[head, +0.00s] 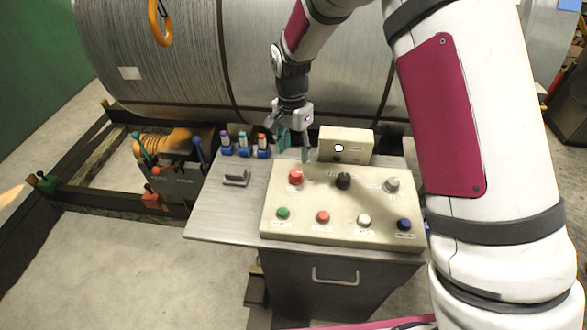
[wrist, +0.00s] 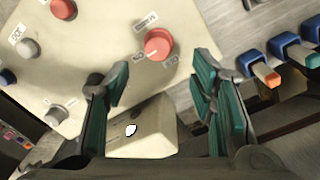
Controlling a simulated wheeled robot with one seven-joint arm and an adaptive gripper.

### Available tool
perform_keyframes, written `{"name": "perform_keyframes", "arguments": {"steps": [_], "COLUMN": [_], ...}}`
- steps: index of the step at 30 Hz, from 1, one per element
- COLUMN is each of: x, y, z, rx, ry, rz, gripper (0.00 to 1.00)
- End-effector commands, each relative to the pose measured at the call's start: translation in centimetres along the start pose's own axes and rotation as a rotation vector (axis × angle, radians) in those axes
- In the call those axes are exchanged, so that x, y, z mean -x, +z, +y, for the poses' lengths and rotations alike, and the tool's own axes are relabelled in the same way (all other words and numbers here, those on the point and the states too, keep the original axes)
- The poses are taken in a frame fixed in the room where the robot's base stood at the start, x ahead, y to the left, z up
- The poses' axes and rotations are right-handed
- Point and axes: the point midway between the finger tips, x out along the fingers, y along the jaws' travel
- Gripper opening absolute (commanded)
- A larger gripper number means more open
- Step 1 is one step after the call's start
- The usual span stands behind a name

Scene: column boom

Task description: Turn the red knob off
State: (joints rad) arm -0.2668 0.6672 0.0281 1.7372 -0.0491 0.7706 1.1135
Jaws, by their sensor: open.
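The red knob (head: 295,177) stands at the back left corner of the cream control panel (head: 330,210). In the wrist view the red knob (wrist: 158,43) shows ahead of the fingers, with small lettering beside it on the panel. My gripper (head: 297,148) is open, with nothing between its teal-padded fingers. It hangs above and behind the back left edge of the panel, apart from the knob. In the wrist view the gripper (wrist: 160,72) frames the gap just short of the knob. The lettering is too small to read surely.
A black knob (head: 343,181) and a grey knob (head: 392,185) share the knob's row. Several coloured buttons line the front. A small cream box (head: 346,143) stands behind the panel. Several colour-tipped switches (head: 244,145) and a metal handle (head: 236,178) lie left. A large coil fills the back.

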Motion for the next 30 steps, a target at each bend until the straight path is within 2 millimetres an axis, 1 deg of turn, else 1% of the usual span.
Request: {"name": "perform_keyframes", "arguments": {"steps": [1,6,12,15,18,26,27,29,30], "x": [-1.0,-4.3,-7.1,-7.9,-8.3,-8.4,-8.4,-8.4,-8.4], "y": [0.1,0.1,0.0,0.0,0.0,-0.1,-0.1,-0.1,-0.1], "z": [0.2,0.2,0.1,0.1,0.1,0.0,0.0,0.0,0.0], "rx": [0.000,0.000,-0.001,0.000,0.000,0.000,0.000,0.000,0.000], "ry": [0.005,0.004,0.002,0.001,0.000,0.000,0.000,0.000,0.000], "rz": [-0.003,-0.002,-0.001,0.000,0.001,0.001,0.001,0.001,0.001], "gripper": [0.51,0.51,0.51,0.51,0.51,0.51,0.46,0.32,0.23]}}
